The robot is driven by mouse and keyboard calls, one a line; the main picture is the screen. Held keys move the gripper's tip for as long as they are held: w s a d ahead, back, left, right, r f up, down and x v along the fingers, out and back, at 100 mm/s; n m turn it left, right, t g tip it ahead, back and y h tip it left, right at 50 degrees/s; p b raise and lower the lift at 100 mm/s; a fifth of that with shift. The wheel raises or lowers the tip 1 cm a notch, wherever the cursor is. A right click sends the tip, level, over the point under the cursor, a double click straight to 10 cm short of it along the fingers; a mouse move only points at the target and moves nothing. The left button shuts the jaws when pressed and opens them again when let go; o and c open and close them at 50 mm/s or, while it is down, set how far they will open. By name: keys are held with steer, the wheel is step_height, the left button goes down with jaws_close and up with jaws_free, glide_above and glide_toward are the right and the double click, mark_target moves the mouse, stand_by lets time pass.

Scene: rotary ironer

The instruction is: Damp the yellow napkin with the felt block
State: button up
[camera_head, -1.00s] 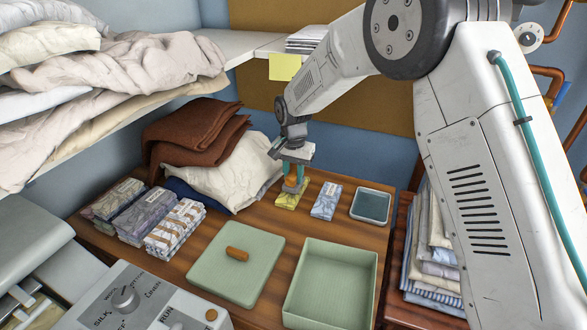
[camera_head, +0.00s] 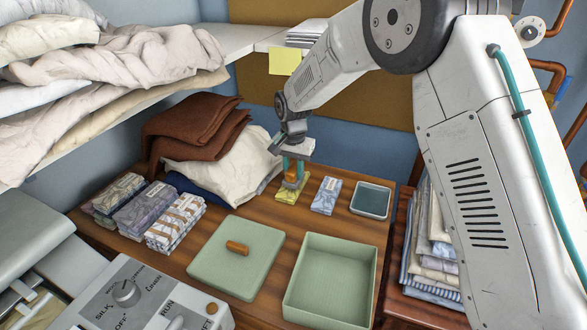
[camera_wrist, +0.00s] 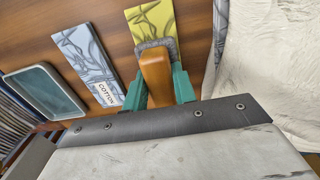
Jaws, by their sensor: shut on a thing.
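The yellow napkin (camera_head: 286,196) lies folded on the wooden table; its grey leaf pattern shows in the wrist view (camera_wrist: 150,20). My gripper (camera_wrist: 158,88) is shut on the orange handle of the felt block (camera_wrist: 157,46), whose grey felt edge shows over the near part of the napkin. In the head view my gripper (camera_head: 293,173) points down with the handle between its teal fingers. Whether the felt touches the cloth or is just above it, I cannot tell. A blue patterned napkin (camera_head: 326,196) marked COTTON lies to the right.
A shallow tray with dark contents (camera_head: 371,199) sits right of the blue napkin. A green open box (camera_head: 330,280) and a green lid with a wooden handle (camera_head: 236,258) lie in front. Folded napkin stacks (camera_head: 145,210) stand left. Cream cloth (camera_head: 225,170) is heaped close left of my gripper.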

steer(key=shift+f, duration=0.45)
stand_by(1.1)
steer(key=shift+r, duration=3.55)
steer(key=s+d+m, duration=0.1)
steer(key=s+d, duration=0.2)
steer(key=d, duration=0.8)
steer(key=s+d, duration=0.2)
steer(key=d, duration=0.9)
steer(key=shift+n, duration=0.5)
steer(key=shift+s+d+f, duration=0.1)
steer(key=shift+s+f, duration=0.25)
steer(key=shift+f, duration=0.8)
steer(key=shift+s+d+f, duration=0.1)
steer(key=shift+s+f, duration=0.25)
steer(key=shift+f, duration=0.8)
steer(key=shift+s+d+f, duration=0.1)
steer(key=shift+s+f, duration=0.25)
steer(key=shift+f, duration=0.8)
